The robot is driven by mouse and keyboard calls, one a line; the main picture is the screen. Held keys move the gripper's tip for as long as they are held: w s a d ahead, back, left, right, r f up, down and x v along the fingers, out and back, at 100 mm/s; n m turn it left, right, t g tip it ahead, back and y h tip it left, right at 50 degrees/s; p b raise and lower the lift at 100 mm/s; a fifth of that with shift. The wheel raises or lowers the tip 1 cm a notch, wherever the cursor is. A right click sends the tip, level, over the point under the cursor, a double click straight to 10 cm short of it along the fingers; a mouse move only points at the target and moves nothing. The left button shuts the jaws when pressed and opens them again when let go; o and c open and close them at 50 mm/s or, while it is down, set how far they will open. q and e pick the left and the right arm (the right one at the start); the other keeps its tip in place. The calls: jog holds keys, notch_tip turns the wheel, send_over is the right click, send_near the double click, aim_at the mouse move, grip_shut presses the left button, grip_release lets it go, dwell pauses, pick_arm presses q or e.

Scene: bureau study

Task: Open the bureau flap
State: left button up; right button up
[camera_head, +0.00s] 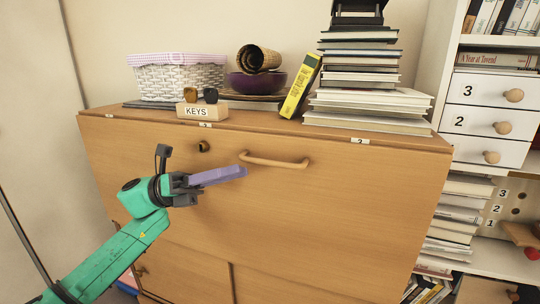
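The bureau flap (330,205) is the broad wooden front panel, upright and closed. A curved wooden bar handle (275,161) sits near its top edge, with a small round lock (204,146) to the left. My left gripper (243,172) comes in from the lower left. Nothing shows held. My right gripper is not in view.
The bureau top (255,124) bears a white basket (178,80), a KEYS block (203,111), a purple bowl (257,83), a leaning yellow book (300,86) and a tall book stack (362,85). A white shelf unit (490,88) with small drawers stands close on the right.

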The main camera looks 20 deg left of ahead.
aim_at(270, 163)
pick_arm(q)
jog(key=p+x, duration=0.1)
jog(key=x, duration=0.3)
jog(key=p+x, duration=0.1)
jog(key=x, duration=0.2)
jog(key=shift+w+d+r, duration=0.1)
jog(key=shift+w+d, duration=0.15)
jog(key=shift+d, duration=0.1)
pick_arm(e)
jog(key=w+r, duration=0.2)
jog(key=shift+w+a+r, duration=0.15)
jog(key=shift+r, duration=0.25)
pick_arm(q)
grip_shut()
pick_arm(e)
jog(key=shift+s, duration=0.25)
